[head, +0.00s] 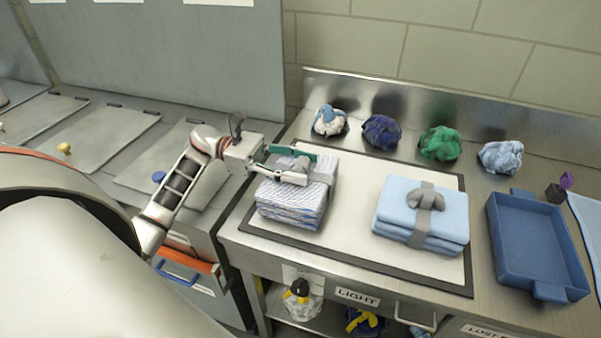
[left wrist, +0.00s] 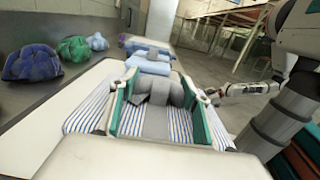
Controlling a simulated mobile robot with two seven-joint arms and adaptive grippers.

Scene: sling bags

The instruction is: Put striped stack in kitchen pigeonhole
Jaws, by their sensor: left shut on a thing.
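The striped stack (head: 292,205) is a pile of folded white cloth with blue stripes, bound by a grey band with a grey knot on top. It sits at the left end of a white mat with a dark border (head: 350,240). My left gripper (head: 289,168) is over its top, its green-padded fingers shut on the grey knot. In the left wrist view the striped stack (left wrist: 80,118) lies under the gripper (left wrist: 158,105), with the knot between the fingers. My right gripper does not show in the head view. No pigeonhole labelled kitchen is readable.
A plain light-blue stack (head: 425,212) with a grey knot lies on the mat's right. Several bundled cloths, including a green one (head: 440,143), line the back of the counter. A blue tray (head: 537,243) stands at right. Bags sit on a shelf below, by a LIGHT label (head: 357,297).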

